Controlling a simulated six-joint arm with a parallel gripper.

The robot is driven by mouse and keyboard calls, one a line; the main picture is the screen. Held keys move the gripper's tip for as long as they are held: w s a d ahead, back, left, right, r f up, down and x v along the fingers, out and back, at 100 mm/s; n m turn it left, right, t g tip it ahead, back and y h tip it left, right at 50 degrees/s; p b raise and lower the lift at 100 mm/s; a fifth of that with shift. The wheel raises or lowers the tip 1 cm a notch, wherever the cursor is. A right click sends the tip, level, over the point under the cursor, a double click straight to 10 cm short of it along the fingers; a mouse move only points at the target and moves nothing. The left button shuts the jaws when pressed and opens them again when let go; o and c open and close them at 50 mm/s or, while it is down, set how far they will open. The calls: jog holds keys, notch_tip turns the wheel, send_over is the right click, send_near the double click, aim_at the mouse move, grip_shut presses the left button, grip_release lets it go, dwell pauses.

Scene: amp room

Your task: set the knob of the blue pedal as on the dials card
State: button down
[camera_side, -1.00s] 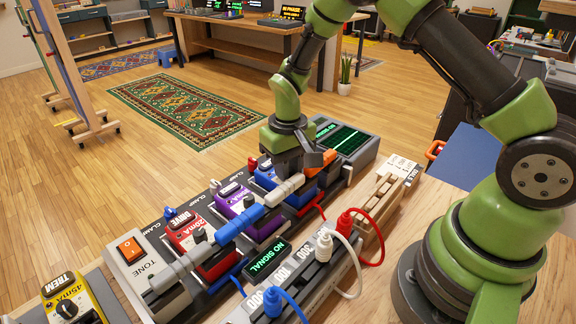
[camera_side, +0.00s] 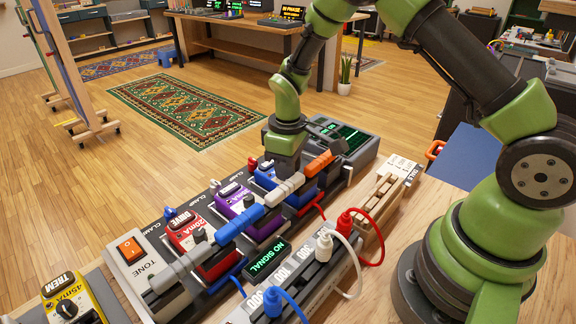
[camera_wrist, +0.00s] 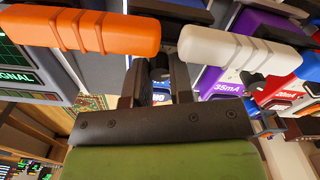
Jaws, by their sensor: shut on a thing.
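The blue pedal (camera_side: 267,178) sits in the pedal row in the side view, largely hidden by my gripper (camera_side: 286,172) and by the pale and orange clamp bar. In the wrist view my gripper (camera_wrist: 157,80) has its two fingers on either side of a small dark knob (camera_wrist: 159,67), shut on it. Only a little of the blue pedal's face (camera_wrist: 157,97) shows between the fingers; the knob's pointer cannot be read. A white card with dark print (camera_side: 403,166), perhaps the dials card, lies at the right of the bench; its marks are too small to read.
An orange clamp handle (camera_wrist: 85,30) and a white one (camera_wrist: 228,47) flank my fingers closely. The purple pedal (camera_side: 234,201) and red pedal (camera_side: 186,232) stand to the left. A green-lit screen (camera_side: 345,139) stands behind.

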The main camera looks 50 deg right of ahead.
dwell(0.4)
jog(key=c, duration=1.3)
grip_release()
jog(key=shift+o, duration=0.2)
jog(key=shift+r, duration=0.1)
notch_tip(320, 180, up, 10)
jog(key=shift+o, duration=1.4)
jog(key=m, duration=0.3)
jog(key=shift+m, duration=0.7)
notch_tip(320, 180, down, 10)
jog(key=shift+f, duration=0.1)
